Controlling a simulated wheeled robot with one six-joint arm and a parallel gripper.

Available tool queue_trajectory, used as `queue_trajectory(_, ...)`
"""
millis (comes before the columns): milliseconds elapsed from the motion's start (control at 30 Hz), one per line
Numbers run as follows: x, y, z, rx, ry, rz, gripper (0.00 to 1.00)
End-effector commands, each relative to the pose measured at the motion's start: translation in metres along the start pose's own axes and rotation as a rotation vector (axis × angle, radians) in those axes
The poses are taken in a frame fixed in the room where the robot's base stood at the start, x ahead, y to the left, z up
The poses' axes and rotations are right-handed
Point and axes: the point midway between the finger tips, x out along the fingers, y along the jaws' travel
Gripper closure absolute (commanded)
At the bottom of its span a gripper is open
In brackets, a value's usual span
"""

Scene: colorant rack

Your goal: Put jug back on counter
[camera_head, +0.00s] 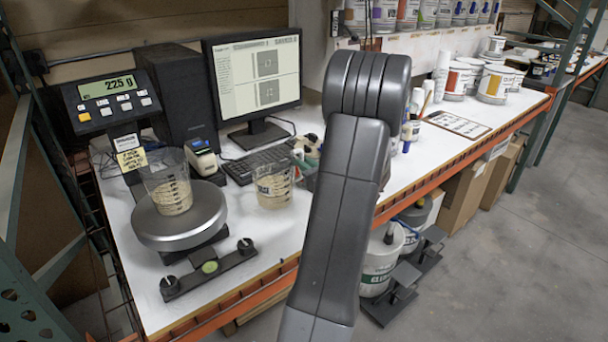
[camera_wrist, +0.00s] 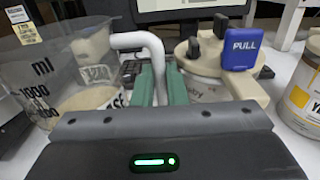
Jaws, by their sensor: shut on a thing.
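The jug (camera_head: 273,187) is a clear measuring jug with beige liquid in it. It is at the front of the white counter (camera_head: 232,215), right of the scale, and I cannot tell if its base touches the counter. It fills the left of the wrist view (camera_wrist: 40,75), with ml marks and a white handle (camera_wrist: 138,40). My gripper (camera_wrist: 160,82) has green fingers shut on that handle. In the head view my arm hides most of the gripper.
A clear cup of beige liquid (camera_head: 168,185) stands on the round scale (camera_head: 180,222), whose display (camera_head: 108,84) reads 225 g. A keyboard (camera_head: 252,163) and monitor (camera_head: 256,78) are behind. A blue PULL tag (camera_wrist: 241,50) and cans (camera_wrist: 305,95) are right of my gripper.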

Motion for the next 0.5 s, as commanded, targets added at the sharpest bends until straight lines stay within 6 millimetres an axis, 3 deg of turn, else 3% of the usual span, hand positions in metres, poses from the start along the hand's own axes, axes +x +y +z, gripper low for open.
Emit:
queue_trajectory(200, 0.0, -0.001, -0.026, 0.003, -0.001, -0.001, 1.0)
queue_trajectory(500, 0.0, 0.0, -0.03, 0.001, -0.002, 0.0, 1.0)
